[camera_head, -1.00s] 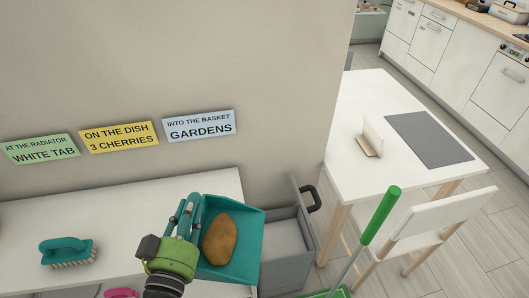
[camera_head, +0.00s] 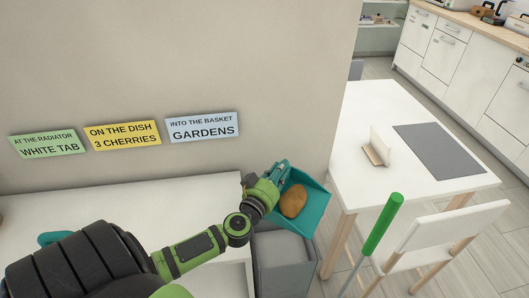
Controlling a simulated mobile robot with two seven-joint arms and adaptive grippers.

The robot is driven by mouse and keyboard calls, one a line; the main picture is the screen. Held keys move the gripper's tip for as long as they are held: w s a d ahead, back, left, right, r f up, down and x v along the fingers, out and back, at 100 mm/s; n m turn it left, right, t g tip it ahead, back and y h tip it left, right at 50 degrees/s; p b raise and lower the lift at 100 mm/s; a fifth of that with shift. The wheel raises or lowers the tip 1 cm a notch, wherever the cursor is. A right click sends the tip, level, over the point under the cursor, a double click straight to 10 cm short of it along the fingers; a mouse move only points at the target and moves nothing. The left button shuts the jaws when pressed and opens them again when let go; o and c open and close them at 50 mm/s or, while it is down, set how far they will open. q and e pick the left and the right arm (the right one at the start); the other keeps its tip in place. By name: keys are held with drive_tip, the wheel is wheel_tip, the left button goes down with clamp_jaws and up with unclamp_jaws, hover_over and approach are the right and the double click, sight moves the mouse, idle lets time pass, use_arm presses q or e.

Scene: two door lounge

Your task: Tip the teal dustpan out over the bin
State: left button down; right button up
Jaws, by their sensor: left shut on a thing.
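The teal dustpan (camera_head: 315,207) is held by my left gripper (camera_head: 278,176), which is shut on its handle side. A brown potato (camera_head: 293,201) lies in the pan. The dustpan is above the grey bin (camera_head: 284,250), which stands beside the white bench. The pan and my arm hide part of the bin's top. My right gripper is not in view.
A white table (camera_head: 365,175) with a grey mat (camera_head: 440,150) stands to the right, with a white chair (camera_head: 440,235) before it. A green-handled pole (camera_head: 383,225) rises near the bin. The wall carries several signs. The white bench (camera_head: 150,195) is left.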

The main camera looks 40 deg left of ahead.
use_arm(q)
drive_tip(key=w+a+f+n+y, duration=0.1)
drive_tip(key=w+a+f+y, duration=0.15)
drive_tip(key=a, duration=0.75)
drive_tip(key=w+d+m, duration=0.1)
drive_tip(key=d+m, duration=0.1)
drive_tip(key=d, duration=0.1)
drive_tip(key=w+d+m+p, duration=0.1)
drive_tip(key=d+m, duration=0.2)
drive_tip(key=w+d+m+p, duration=0.1)
drive_tip(key=d+m, duration=0.2)
drive_tip(key=shift+d+r+g+h, duration=0.1)
drive_tip(key=shift+r+g+h, duration=0.2)
drive_tip(key=shift+r, duration=0.1)
drive_tip(key=shift+w+d+r+m, duration=0.1)
drive_tip(key=shift+w+d+m, duration=0.1)
drive_tip(key=shift+d+m, duration=0.3)
drive_tip(key=shift+w+d+m, duration=0.15)
drive_tip(key=shift+d+m, duration=0.25)
drive_tip(key=shift+d, duration=0.05)
